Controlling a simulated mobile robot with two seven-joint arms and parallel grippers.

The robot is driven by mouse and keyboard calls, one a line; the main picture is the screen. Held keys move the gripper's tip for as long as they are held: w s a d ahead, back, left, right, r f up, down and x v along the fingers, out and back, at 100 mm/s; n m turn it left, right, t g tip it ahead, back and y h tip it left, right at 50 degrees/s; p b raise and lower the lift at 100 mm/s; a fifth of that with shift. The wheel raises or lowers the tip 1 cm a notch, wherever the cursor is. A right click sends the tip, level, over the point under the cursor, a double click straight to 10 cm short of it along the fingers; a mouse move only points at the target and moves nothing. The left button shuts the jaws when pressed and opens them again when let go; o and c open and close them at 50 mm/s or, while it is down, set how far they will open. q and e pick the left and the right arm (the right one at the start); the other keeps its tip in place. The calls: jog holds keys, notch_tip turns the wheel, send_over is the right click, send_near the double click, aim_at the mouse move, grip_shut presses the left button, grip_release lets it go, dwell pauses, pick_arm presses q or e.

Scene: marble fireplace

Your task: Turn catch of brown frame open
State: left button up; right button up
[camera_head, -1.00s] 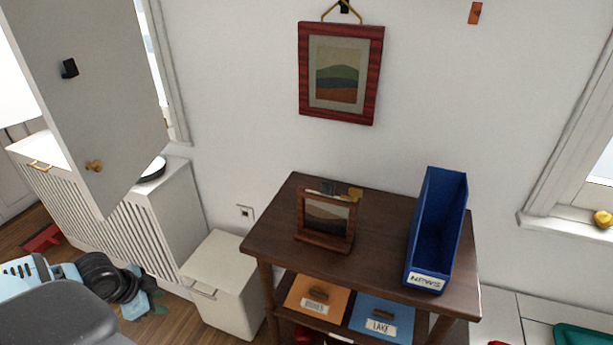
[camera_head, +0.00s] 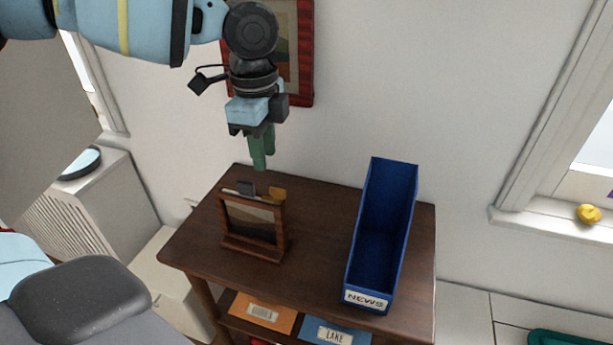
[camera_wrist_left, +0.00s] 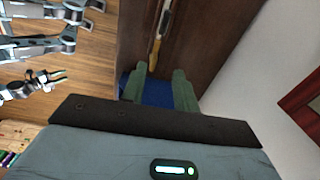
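The brown frame (camera_head: 230,213) stands upright on the left part of the dark wooden table, with a landscape picture in it. In the left wrist view the brass catch (camera_wrist_left: 155,52) shows just beyond the fingers. My left gripper (camera_head: 262,168) is above and slightly behind the frame, pointing down, apart from it. Its green fingers are open with a gap and nothing between them in the left wrist view (camera_wrist_left: 159,72).
A blue file box (camera_head: 382,225) labelled NEWS stands at the right of the table (camera_head: 310,252). A red-framed picture (camera_head: 304,50) hangs on the wall behind my left gripper. Orange and blue labelled boxes sit on the shelf below. The table between frame and file box is clear.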

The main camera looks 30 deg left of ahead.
aim_at(278, 189)
pick_arm(q)
jog(key=shift+w+d+r+m, duration=0.15)
jog(key=shift+d+r, duration=0.15)
jog(key=shift+d, duration=0.35)
jog(key=shift+d+r+m, duration=0.15)
jog(key=shift+d+r, duration=0.1)
jog(key=shift+d, duration=0.35)
jog(key=shift+a+f, duration=0.1)
jog(key=shift+f, duration=0.15)
notch_tip(278, 189, down, 7)
jog(key=shift+f, duration=0.2)
grip_shut()
